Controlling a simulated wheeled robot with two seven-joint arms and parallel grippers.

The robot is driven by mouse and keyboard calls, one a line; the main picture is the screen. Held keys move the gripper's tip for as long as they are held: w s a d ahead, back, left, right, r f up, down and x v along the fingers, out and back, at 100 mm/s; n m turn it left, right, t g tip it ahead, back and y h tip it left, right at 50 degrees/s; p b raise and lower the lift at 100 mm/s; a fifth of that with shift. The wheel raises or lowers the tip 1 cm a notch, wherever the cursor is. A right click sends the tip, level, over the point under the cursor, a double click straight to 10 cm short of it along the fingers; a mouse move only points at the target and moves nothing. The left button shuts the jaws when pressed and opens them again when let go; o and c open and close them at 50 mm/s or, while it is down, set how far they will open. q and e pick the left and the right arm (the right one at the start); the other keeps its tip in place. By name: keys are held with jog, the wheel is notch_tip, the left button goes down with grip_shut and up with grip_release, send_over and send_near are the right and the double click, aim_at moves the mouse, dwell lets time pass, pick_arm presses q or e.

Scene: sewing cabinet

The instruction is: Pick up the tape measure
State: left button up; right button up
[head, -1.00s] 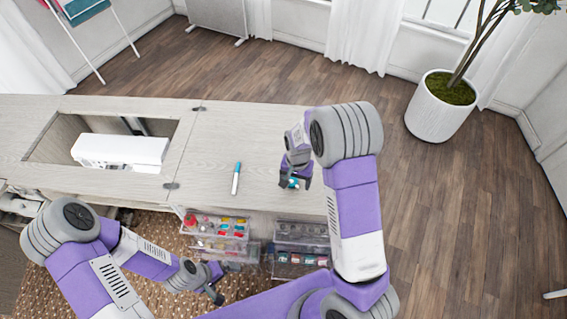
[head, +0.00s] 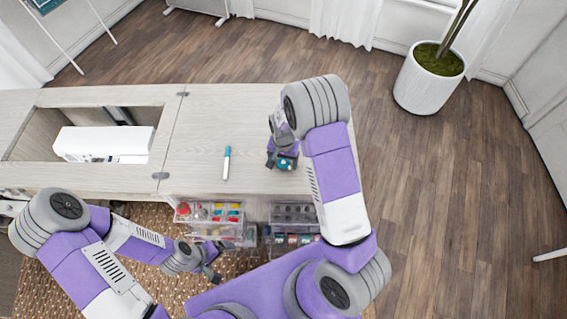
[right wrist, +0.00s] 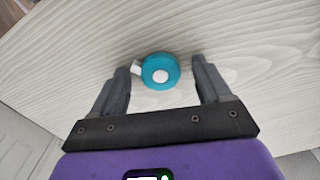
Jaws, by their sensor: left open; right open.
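The tape measure (right wrist: 151,72) is a round teal case with a white centre and a pale end tab on its left side. It lies on the pale wood cabinet top. In the head view the tape measure (head: 285,164) shows partly under my right gripper (head: 283,163). In the right wrist view my right gripper (right wrist: 163,77) is open, with its fingertips on either side of the tape measure and gaps left and right. My left gripper (head: 212,272) is open and empty, low in front of the cabinet and away from the tape measure.
A teal-capped marker (head: 227,163) lies on the cabinet top (head: 205,125) to the left. A white sewing machine (head: 103,142) sits in the cabinet opening. Clear drawers (head: 209,213) with small coloured items jut out at the front. A potted plant (head: 428,80) stands on the floor.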

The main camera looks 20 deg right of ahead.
jog(key=c, duration=1.1)
jog(key=shift+r, duration=0.15)
